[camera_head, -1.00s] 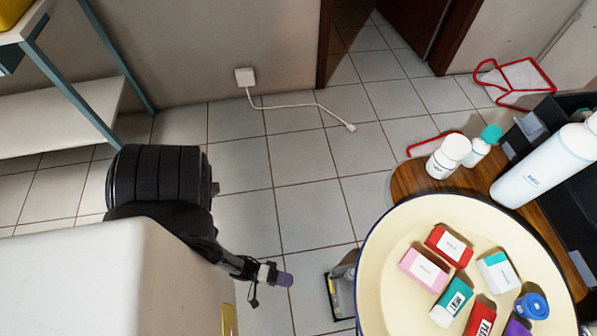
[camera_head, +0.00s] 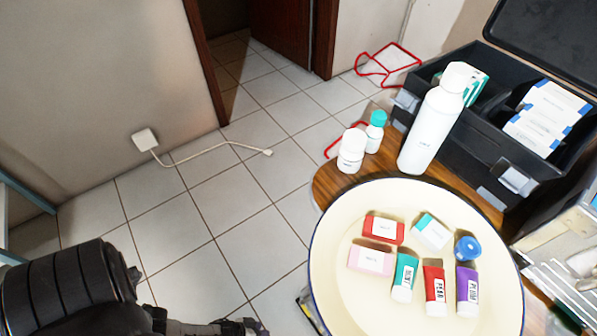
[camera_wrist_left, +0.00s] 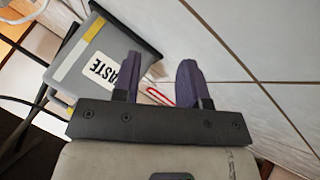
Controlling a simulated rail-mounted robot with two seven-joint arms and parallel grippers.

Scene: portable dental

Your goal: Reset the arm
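My left arm (camera_head: 70,290) comes in at the lower left of the head view, and its gripper (camera_head: 245,326) is partly cut off by the bottom edge. In the left wrist view my left gripper (camera_wrist_left: 159,72) has its two dark purple fingers spread apart, with nothing held between them. A grey bin labelled WASTE (camera_wrist_left: 88,62) stands beside the left finger, apart from it. My right gripper is not in view.
A round cream tray (camera_head: 335,285) holds several small boxes and tubes on a wooden table (camera_head: 330,185). White bottles (camera_head: 351,150) and an open black case (camera_head: 470,160) stand behind it. A white cable (camera_head: 205,150) lies on the tiled floor; red-framed items lie near the doorway.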

